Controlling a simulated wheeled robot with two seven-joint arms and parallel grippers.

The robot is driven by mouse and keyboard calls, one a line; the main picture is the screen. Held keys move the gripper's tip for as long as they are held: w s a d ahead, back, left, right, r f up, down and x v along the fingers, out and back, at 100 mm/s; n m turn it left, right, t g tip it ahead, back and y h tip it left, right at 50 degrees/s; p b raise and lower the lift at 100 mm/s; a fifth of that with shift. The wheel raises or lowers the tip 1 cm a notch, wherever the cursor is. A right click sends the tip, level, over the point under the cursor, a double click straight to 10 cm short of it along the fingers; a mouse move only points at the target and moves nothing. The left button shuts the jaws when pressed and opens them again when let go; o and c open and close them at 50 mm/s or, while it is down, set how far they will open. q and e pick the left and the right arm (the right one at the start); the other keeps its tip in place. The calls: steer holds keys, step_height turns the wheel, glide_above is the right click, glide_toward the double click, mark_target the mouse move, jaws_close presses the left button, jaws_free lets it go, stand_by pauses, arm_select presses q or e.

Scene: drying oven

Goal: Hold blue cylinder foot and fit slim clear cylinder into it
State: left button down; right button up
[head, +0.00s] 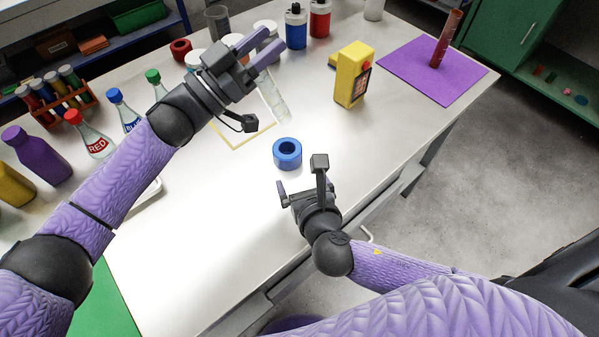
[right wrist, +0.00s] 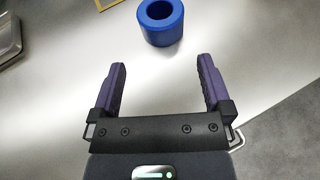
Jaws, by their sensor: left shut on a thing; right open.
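The blue cylinder foot (head: 287,153) is a short ring with a round hole. It stands upright on the table. In the right wrist view the blue foot (right wrist: 161,20) lies just ahead of my fingers. My right gripper (head: 300,184) is open and empty, short of the foot; its two fingers also show in the right wrist view (right wrist: 164,88). My left gripper (head: 262,52) is shut on the slim clear cylinder (head: 273,98). The cylinder hangs tilted above the table, up and left of the foot, its top end hidden by the fingers.
A yellow device (head: 351,75) stands right of the foot. A purple mat (head: 405,72) holds a red cylinder (head: 446,40). Bottles (head: 92,135) and a tube rack (head: 55,97) stand at left. The table around the foot is clear.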

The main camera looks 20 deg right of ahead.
mark_target(291, 159)
steer(key=x, duration=1.1)
steer(key=shift+w+f, duration=0.1)
steer(key=shift+f, duration=0.05)
steer(key=c, duration=0.9)
arm_select(q)
steer(key=shift+d, duration=0.1)
arm_select(e)
steer(key=shift+d, duration=0.1)
arm_select(q)
steer(key=shift+w+d+f+n+t+y, duration=0.3)
steer(key=shift+w+d+n+t+y, duration=0.35)
steer(key=shift+n+t+y, duration=0.75)
steer(key=shift+w+d+f+n+t+y, duration=0.35)
steer(key=shift+d+n+t+y, duration=0.5)
steer(key=shift+t+y, duration=0.6)
steer(key=shift+w+d+f+n+t+y, duration=0.4)
steer(key=shift+d+n+t+y, duration=0.5)
steer(key=shift+y, duration=0.85)
